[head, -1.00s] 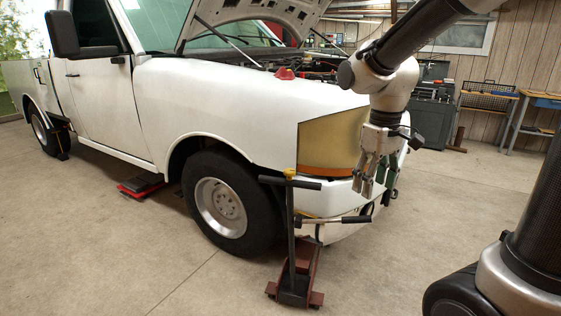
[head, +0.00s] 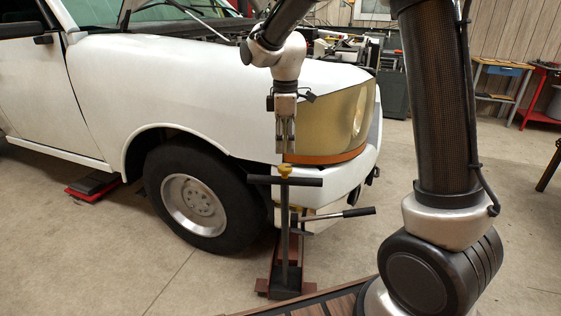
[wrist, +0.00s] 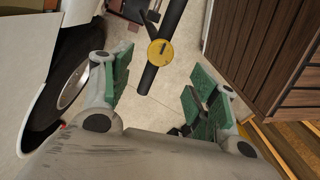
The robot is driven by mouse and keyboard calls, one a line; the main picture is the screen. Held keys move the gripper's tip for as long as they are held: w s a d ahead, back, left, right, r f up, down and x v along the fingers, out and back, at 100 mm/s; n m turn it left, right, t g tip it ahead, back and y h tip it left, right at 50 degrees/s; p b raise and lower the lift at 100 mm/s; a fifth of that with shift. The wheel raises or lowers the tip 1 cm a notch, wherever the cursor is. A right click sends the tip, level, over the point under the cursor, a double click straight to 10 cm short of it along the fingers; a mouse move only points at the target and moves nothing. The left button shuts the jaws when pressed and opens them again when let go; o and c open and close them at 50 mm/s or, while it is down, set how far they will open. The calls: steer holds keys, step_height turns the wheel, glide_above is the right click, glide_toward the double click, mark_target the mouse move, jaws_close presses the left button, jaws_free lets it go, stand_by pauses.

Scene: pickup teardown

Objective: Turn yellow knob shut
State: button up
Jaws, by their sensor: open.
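The yellow knob (head: 285,169) sits on top of the jack's upright post, at the middle of its black T-handle (head: 303,182). In the wrist view the knob (wrist: 160,53) is a round yellow disc with a dark slot, on the black bar. My gripper (head: 285,150) points down just above the knob in the head view. In the wrist view its green-padded fingers (wrist: 157,88) are spread apart with nothing between them, and the knob appears ahead, beyond the fingers. The red floor jack (head: 286,275) stands at the truck's front corner.
The white truck (head: 120,95) with raised hood stands behind the jack, its front wheel (head: 195,205) to the left. A lever with a black grip (head: 358,212) sticks out right of the post. A dark wooden cabinet (wrist: 262,55) is at right in the wrist view.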

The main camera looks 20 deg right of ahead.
mark_target(285, 167)
steer(key=shift+f+n, duration=0.3)
step_height(285, 167, down, 7)
steer(key=shift+f, duration=0.1)
steer(key=c, duration=1)
